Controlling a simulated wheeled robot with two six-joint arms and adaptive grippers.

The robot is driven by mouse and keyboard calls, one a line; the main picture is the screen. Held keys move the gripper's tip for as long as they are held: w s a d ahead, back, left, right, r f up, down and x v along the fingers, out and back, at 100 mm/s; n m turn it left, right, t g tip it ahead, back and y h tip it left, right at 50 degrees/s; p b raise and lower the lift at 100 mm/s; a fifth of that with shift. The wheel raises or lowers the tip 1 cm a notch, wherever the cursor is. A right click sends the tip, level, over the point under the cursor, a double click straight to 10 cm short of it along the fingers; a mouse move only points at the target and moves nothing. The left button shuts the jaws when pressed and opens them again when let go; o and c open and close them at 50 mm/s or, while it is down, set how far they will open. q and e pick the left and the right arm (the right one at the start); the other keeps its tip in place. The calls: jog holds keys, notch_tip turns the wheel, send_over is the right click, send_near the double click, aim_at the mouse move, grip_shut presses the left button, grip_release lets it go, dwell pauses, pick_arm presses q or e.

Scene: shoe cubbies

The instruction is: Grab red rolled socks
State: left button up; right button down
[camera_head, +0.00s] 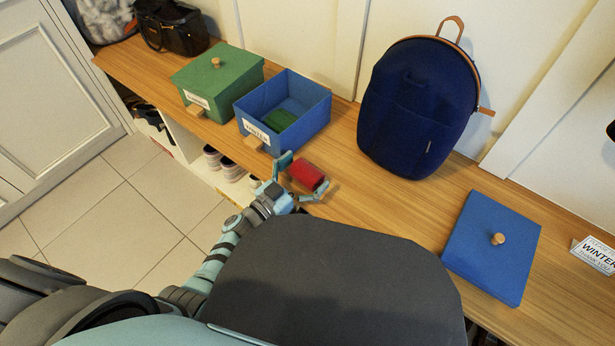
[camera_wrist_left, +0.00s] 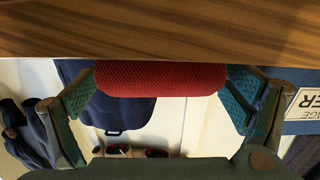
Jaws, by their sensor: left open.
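The red rolled socks (camera_head: 307,174) lie on the wooden bench top in front of the open blue box. In the left wrist view the red socks (camera_wrist_left: 160,78) sit between the two fingers. My left gripper (camera_head: 301,178) is open, with one finger on each side of the socks. My right gripper is not in view.
The open blue box (camera_head: 318,102) with a green item inside stands behind the socks. A lidded green box (camera_head: 246,70) is left of it. A navy backpack (camera_head: 408,115) stands to the right. A blue lid (camera_head: 478,262) and a WINTER sign (camera_head: 597,254) lie farther right.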

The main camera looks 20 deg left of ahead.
pick_arm(q)
jog(key=shift+w+d, duration=0.15)
jog(key=shift+w, duration=0.2)
jog(key=c, duration=1.2)
